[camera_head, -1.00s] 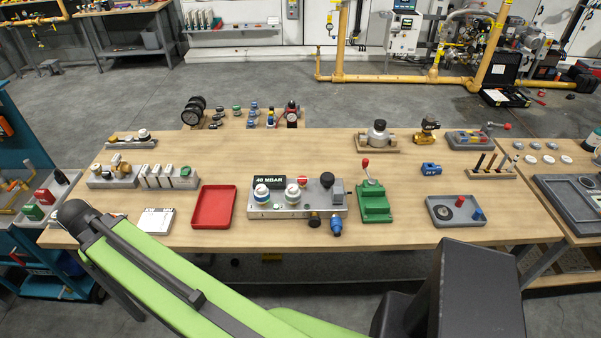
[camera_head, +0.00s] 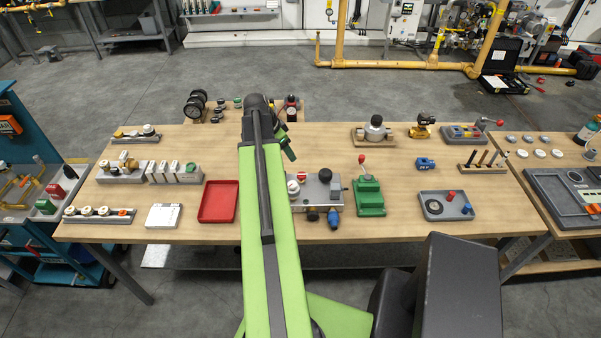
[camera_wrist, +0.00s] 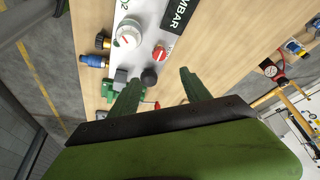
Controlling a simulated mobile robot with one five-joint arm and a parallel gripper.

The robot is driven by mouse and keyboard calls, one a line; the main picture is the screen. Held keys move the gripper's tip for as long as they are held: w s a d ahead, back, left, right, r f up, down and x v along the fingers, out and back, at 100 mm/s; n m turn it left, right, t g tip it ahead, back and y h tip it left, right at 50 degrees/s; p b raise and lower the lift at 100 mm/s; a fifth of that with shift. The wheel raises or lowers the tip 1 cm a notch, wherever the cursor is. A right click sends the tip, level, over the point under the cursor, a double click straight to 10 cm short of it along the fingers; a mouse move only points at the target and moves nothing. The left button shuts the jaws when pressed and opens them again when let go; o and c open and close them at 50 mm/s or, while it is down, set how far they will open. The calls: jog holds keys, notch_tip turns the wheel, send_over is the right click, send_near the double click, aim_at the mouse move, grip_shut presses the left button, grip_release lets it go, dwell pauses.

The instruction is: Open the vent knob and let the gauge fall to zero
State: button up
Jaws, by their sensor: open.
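The grey valve block (camera_head: 325,188) stands mid-table; my arm hides its left part in the head view. It carries a white round knob (camera_wrist: 128,34), a small red knob (camera_wrist: 159,53) and a black ball-shaped knob (camera_wrist: 149,77). I cannot tell which is the vent knob. A black display reading "MBAR" (camera_wrist: 182,15) is cut off at the top of the wrist view; its number is not visible. My gripper (camera_wrist: 160,92) is open and empty, its green fingers apart near the block's black-knob end. In the head view my gripper (camera_head: 286,146) is above the table, behind the block.
A green lever fixture (camera_head: 369,195) stands just right of the block, and a red tray (camera_head: 218,202) lies to its left. Blue (camera_wrist: 93,60) and brass (camera_wrist: 102,41) fittings stick out of the block's side. A small round dial (camera_wrist: 271,71) is at the back.

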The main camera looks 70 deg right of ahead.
aim_at(301, 174)
jog(key=b+x, duration=1.4)
jog(key=x, duration=0.2)
jog(key=shift+f+b, duration=0.35)
jog(key=shift+f, duration=0.05)
jog(key=shift+r, duration=0.1)
